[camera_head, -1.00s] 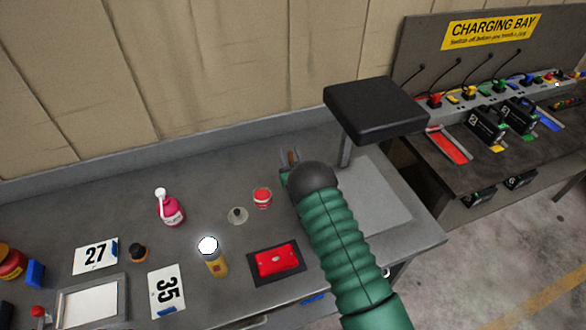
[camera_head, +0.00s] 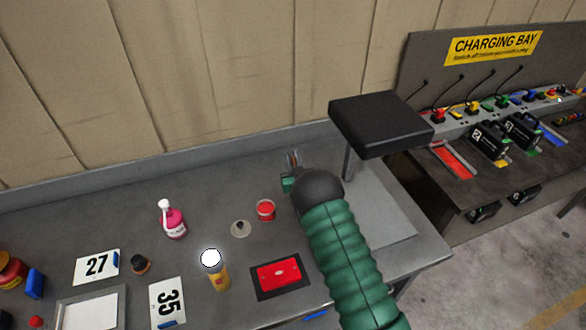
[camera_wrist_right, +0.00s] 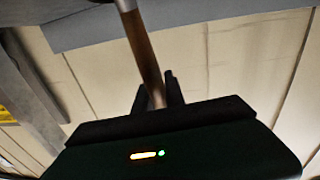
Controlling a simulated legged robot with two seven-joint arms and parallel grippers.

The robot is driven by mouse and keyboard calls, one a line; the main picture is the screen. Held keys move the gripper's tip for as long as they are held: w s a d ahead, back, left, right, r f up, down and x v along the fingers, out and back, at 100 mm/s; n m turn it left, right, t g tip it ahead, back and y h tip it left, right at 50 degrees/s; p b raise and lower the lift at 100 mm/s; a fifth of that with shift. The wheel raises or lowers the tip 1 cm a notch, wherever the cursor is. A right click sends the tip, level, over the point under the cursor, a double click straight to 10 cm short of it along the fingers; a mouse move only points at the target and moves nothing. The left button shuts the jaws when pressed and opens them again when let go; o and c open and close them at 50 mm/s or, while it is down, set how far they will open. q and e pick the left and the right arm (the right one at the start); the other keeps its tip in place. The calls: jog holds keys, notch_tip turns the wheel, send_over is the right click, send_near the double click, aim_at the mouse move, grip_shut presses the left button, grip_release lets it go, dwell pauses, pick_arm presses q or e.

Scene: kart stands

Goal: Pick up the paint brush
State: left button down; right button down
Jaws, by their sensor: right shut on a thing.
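The paint brush (camera_wrist_right: 143,50) has a brown handle with a pale metal part at its upper end in the right wrist view. My right gripper (camera_wrist_right: 158,94) is shut on the handle, which stands up between the two fingers. In the head view my right gripper (camera_head: 289,180) is over the back of the grey bench, and a small part of the brush (camera_head: 293,159) shows beyond it. The green arm and dark wrist hide much of the gripper. My left gripper is not in view.
A black raised block (camera_head: 380,122) on a post stands just right of the gripper. A red tin (camera_head: 266,210), a pink bottle (camera_head: 173,222), a yellow bottle (camera_head: 218,277) and a red tray (camera_head: 279,274) stand on the bench (camera_head: 110,208). The wall is behind.

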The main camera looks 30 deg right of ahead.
notch_tip(320, 180, up, 4)
jog(key=w, duration=0.1)
jog(key=b+v, duration=0.3)
jog(key=v, duration=1)
jog(key=shift+s+a, duration=0.2)
jog(key=shift+s, duration=0.15)
jog(key=shift+f, duration=0.1)
